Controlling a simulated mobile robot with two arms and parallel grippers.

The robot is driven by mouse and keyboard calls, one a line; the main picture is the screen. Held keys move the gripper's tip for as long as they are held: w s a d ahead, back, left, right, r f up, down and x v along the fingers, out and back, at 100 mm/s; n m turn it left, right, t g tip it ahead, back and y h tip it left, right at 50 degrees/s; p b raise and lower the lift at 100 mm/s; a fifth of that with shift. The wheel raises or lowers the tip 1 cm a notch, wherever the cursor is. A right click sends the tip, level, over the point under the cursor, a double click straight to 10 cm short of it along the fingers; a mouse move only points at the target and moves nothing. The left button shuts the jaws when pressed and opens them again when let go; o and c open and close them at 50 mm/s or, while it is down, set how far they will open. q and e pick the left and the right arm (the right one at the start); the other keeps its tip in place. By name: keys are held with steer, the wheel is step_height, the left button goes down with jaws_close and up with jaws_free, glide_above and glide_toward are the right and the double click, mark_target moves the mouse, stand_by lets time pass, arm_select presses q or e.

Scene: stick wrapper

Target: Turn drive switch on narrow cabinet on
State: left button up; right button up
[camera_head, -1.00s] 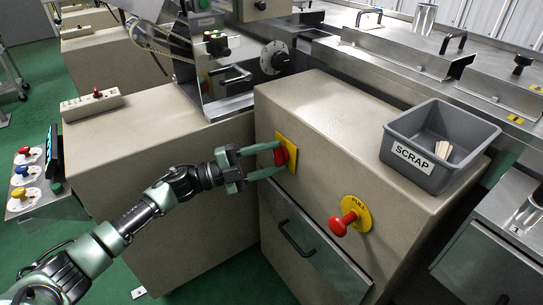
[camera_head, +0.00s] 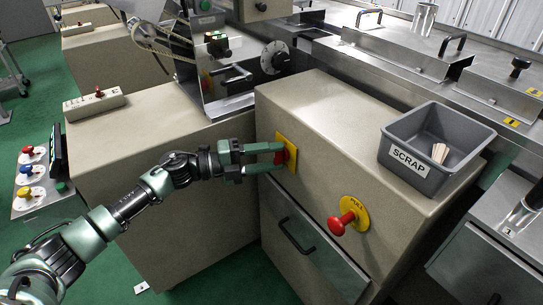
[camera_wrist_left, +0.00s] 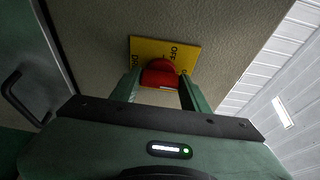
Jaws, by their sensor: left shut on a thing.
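The drive switch (camera_wrist_left: 160,74) is a red knob on a yellow plate (camera_head: 287,143) with lettering, on the front face of the narrow beige cabinet (camera_head: 309,171). "OFF" reads on the plate (camera_wrist_left: 184,52) in the left wrist view. My left gripper (camera_head: 279,158) reaches the knob from the left, and its two green fingers are shut on it, one on each side. In the head view the fingers hide much of the knob. My right gripper is not in view.
A red pull knob (camera_head: 338,224) on a yellow "PULL" disc sticks out to the lower right. A grey scrap bin (camera_head: 413,172) stands on the cabinet top. A drawer with a dark handle (camera_head: 297,236) is below the switch.

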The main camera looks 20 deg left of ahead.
arm_select(q)
steer(key=o, duration=1.4)
steer(key=shift+c, duration=0.2)
steer(key=v, duration=0.8)
steer(key=shift+d, duration=0.1)
